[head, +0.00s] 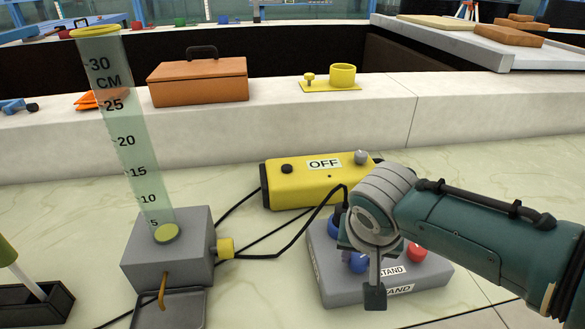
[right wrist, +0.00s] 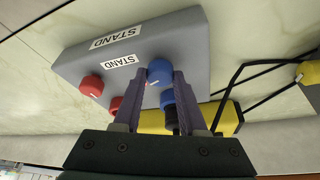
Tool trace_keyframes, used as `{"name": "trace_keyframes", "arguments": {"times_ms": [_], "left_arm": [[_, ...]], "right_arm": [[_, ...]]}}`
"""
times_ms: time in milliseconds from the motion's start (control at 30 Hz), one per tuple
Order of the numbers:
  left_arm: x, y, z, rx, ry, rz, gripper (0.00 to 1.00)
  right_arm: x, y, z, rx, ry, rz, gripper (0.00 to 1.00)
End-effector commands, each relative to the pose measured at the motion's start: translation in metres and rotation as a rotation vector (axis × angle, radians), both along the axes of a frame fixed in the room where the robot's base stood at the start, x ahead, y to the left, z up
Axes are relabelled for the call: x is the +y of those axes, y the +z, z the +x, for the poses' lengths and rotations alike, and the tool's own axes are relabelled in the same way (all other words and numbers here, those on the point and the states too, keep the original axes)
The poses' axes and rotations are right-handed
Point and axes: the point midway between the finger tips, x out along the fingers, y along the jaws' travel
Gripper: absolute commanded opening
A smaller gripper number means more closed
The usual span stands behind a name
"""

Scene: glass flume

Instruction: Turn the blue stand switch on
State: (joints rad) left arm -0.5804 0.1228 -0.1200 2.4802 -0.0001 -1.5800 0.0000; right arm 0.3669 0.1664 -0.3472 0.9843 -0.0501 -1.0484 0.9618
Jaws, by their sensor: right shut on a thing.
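A grey box (head: 340,290) with STAND labels stands on the pale floor in the head view, and it also shows in the right wrist view (right wrist: 190,35). It carries blue and red knobs. My right gripper (head: 374,285) reaches down over its front. In the right wrist view the fingers (right wrist: 166,80) are shut on the blue knob (right wrist: 159,70) beside the STAND label, which has a white mark. The same blue knob (head: 357,263) is partly hidden by the gripper in the head view. A second blue knob (right wrist: 167,98) lies behind, between the fingers. My left gripper is not in view.
A yellow box (head: 300,192) reading OFF stands behind, with black cables. A grey block (head: 150,252) with a tall clear scale (head: 130,140) stands left. A red knob (head: 417,252) is close to my right gripper. An orange toolbox (head: 198,82) sits on the ledge.

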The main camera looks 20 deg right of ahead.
Motion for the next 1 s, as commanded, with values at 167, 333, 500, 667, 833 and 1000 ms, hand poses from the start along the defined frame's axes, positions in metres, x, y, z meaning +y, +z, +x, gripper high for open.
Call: {"name": "trace_keyframes", "arguments": {"times_ms": [167, 333, 500, 667, 833, 1000], "left_arm": [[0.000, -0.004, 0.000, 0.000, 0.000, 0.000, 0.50], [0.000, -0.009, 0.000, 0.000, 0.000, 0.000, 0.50], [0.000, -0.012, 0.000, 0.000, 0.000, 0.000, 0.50], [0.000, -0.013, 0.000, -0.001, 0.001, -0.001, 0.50], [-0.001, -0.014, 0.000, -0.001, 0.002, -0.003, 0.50], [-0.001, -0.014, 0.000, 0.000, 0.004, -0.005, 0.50]], "right_arm": [[0.002, -0.001, 0.001, 0.000, -0.147, 0.004, 0.00], [0.002, -0.001, 0.002, -0.001, -0.260, 0.002, 0.00], [0.002, -0.001, 0.003, -0.003, -0.340, 0.002, 0.00], [0.002, -0.001, 0.002, -0.001, -0.382, 0.001, 0.00], [0.001, 0.000, 0.003, -0.001, -0.401, -0.001, 0.00], [0.001, 0.000, 0.003, -0.002, -0.404, -0.001, 0.00]]}}
